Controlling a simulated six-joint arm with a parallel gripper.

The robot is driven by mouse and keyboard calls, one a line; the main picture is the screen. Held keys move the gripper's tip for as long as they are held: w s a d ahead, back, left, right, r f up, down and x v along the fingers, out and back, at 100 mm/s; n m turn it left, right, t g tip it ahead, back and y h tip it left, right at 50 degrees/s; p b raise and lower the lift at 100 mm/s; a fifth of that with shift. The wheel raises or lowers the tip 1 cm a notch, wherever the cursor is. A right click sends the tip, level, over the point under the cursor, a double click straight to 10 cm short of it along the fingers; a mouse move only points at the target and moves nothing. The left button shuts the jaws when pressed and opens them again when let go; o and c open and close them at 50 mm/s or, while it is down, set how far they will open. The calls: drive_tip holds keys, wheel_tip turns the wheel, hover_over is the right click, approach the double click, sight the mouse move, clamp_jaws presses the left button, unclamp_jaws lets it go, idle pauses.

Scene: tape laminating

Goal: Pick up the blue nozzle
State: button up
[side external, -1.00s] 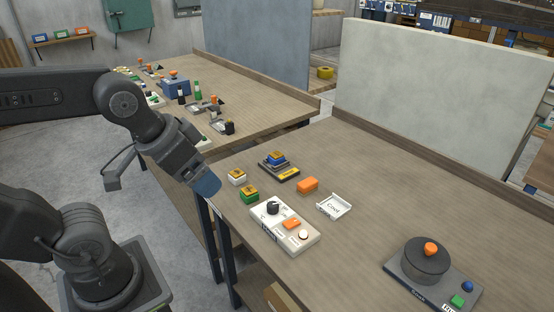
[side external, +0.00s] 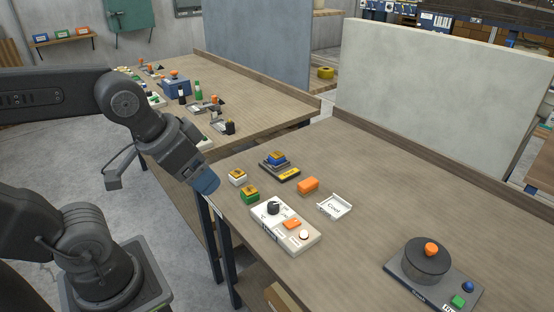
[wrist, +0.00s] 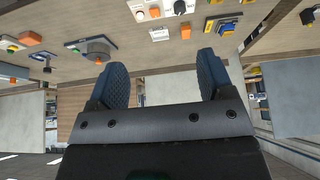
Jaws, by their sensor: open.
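The blue nozzle (side external: 276,158) looks like a small blocky piece with a yellowish top. It sits on a dark base with a yellow label, on the near table. In the wrist view the blue piece (wrist: 228,27) is small at the upper right, where the table appears upside down. My gripper (side external: 207,183) hangs beyond the table's left edge, left of the nozzle and apart from it. In the wrist view my gripper (wrist: 164,72) has two blue padded fingers spread wide, with nothing between them.
Near the nozzle are a white-and-yellow block (side external: 237,177), a green-and-yellow block (side external: 250,194), an orange block (side external: 308,185), a white tray (side external: 334,207) and a white control panel (side external: 270,222). A dark pot device (side external: 426,262) stands at right. The table's far right is clear.

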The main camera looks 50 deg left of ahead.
drive_tip(key=w+a+r+m+g+y, duration=0.1)
drive_tip(key=w+a+r+m, duration=0.25)
drive_tip(key=w, duration=0.45)
drive_tip(key=m+g+y, duration=0.4)
drive_tip(key=m+g, duration=0.1)
drive_tip(key=m, duration=1)
hover_over(277, 154)
drive_tip(key=d, duration=0.5)
wheel_tip(277, 154, down, 13)
drive_tip(key=shift+n+h, duration=0.25)
drive_tip(key=shift+h, duration=0.05)
drive_tip(key=x, duration=0.8)
drive_tip(key=shift+w+a, duration=0.2)
drive_tip(key=shift+w, duration=0.15)
drive_tip(key=shift+x, duration=2.65)
drive_tip(key=shift+s+d, duration=0.1)
drive_tip(key=shift+d, duration=0.05)
drive_tip(key=shift+c, duration=0.3)
drive_tip(key=c, duration=1)
